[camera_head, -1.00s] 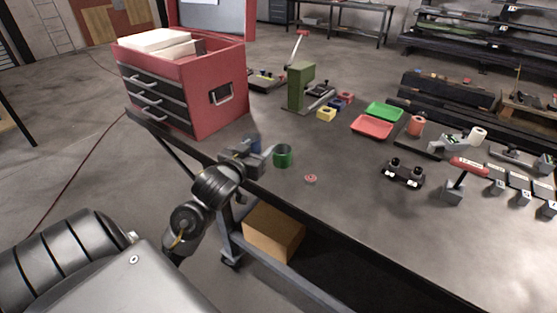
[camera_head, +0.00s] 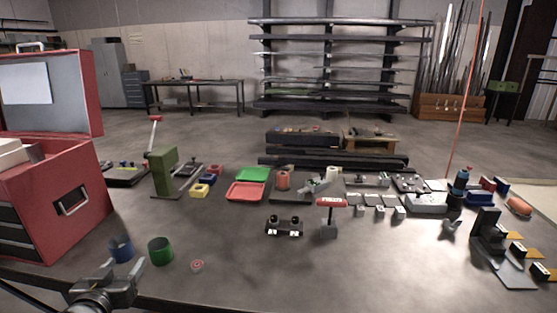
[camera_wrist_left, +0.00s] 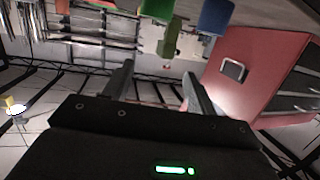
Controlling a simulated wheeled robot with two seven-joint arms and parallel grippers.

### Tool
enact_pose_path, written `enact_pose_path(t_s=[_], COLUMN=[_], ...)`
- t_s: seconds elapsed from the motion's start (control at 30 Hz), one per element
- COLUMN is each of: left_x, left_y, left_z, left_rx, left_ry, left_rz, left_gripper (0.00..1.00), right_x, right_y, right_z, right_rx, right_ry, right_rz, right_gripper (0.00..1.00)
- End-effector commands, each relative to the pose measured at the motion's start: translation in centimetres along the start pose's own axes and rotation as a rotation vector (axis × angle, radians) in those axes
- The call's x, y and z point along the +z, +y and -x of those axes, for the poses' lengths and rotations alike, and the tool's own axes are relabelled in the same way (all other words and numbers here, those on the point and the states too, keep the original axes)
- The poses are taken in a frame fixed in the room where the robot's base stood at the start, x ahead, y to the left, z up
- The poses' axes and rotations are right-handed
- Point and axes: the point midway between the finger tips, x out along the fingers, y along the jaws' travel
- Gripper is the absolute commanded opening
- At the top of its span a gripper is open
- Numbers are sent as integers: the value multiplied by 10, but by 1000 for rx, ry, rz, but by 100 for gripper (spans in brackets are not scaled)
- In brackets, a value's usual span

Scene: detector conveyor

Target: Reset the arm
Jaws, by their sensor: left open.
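My left gripper (camera_head: 128,278) shows at the lower left of the head view, at the front edge of the table, just in front of a blue cup (camera_head: 121,249) and a green cup (camera_head: 160,250). In the left wrist view its two fingers (camera_wrist_left: 160,90) stand apart with nothing between them. The blue cup (camera_wrist_left: 215,16) and the green cup (camera_wrist_left: 156,9) show at the top of that view, clear of the fingers. My right gripper is not in either view.
A red toolbox (camera_head: 66,222) stands left of the cups and also fills the right of the wrist view (camera_wrist_left: 258,70). A small red round piece (camera_head: 197,266) lies right of the green cup. Trays (camera_head: 247,191), fixtures and blocks stand farther back. The front middle of the table (camera_head: 350,275) is mostly clear.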

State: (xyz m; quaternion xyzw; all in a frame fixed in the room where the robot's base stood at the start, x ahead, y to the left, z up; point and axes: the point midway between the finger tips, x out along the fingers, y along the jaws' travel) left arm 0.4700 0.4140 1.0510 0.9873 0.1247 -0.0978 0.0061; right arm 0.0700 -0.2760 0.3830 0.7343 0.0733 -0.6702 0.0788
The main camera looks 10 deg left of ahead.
Motion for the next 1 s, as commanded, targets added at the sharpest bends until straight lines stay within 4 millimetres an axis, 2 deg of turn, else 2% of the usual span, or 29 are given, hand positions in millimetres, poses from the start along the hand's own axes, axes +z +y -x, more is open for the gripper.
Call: enact_pose_path(t_s=[0.07, 0.17, 0.2, 0.3, 0.4, 0.5, 0.7, 0.73, 0.8, 0.87, 1.0], left_x=[32, 92, 118, 176, 218, 249, 294, 302, 327, 347, 401], left_y=[10, 28, 37, 57, 73, 87, 111, 113, 114, 116, 120], left_z=[6, 24, 36, 71, 105, 138, 205, 208, 193, 184, 169], left_rx=[10, 34, 50, 99, 148, 200, 310, 320, 314, 314, 316], left_ry=[-91, -269, -353, -546, -697, -823, -1041, -1061, -1064, -1071, -1093], left_rz=[-21, -70, -95, -154, -201, -240, -303, -310, -313, -314, -318], left_gripper=[57, 57, 57, 57, 57, 57, 57, 57, 57, 57, 57], right_x=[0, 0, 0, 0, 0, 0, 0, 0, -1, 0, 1], right_y=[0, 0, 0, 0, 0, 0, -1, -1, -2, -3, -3], right_z=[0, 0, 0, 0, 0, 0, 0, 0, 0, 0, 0], right_rx=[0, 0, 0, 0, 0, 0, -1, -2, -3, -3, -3], right_ry=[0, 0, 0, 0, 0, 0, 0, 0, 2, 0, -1], right_rz=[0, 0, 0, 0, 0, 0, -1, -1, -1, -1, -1], right_gripper=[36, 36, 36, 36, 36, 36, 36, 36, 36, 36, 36])
